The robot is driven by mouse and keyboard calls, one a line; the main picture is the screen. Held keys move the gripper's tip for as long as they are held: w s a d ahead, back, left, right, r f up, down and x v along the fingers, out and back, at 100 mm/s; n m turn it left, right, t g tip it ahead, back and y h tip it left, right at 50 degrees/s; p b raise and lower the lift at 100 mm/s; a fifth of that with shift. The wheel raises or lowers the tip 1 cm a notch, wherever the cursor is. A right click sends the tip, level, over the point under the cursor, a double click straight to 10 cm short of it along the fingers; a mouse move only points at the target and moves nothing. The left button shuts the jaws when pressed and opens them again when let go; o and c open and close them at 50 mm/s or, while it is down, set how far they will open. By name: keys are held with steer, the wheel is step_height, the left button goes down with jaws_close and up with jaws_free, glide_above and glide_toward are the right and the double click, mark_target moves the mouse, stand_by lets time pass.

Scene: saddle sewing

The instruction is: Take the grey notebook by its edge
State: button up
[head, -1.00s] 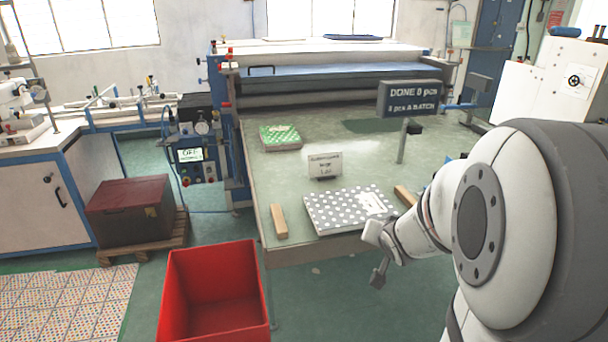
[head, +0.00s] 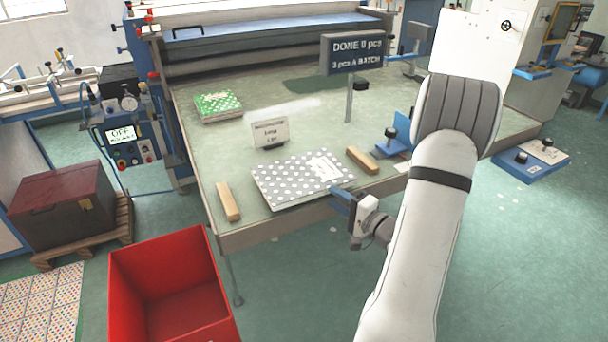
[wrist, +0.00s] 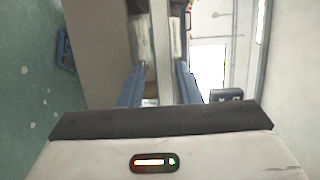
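The grey notebook with white dots (head: 290,186) lies flat near the front edge of the green-topped table (head: 215,150), with a pale label on its cover. My gripper (head: 341,197) is low at the table's front edge, by the notebook's front right corner. In the wrist view my gripper (wrist: 161,68) shows two blue fingers standing apart, so it is open. Pale and grey strips show between and beyond the fingers; I cannot tell which is the notebook's edge, or whether a finger touches it.
Wooden blocks lie left (head: 228,201) and right (head: 362,160) of the notebook. A small sign (head: 270,133) stands behind it, and a green notebook (head: 218,106) lies farther back. A post carries a dark display (head: 354,52). A red bin (head: 170,285) stands on the floor at the front left.

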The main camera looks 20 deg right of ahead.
mark_target(320, 180)
steer(key=x, duration=0.2)
steer(key=p+x, duration=0.1)
steer(key=x, duration=0.2)
steer(key=p+x, duration=0.1)
steer(key=x, duration=0.1)
steer(key=shift+w+d+r, duration=0.2)
steer(key=shift+w+d, duration=0.05)
steer(key=shift+w, duration=0.15)
steer(key=shift+c, duration=0.4)
jaws_close()
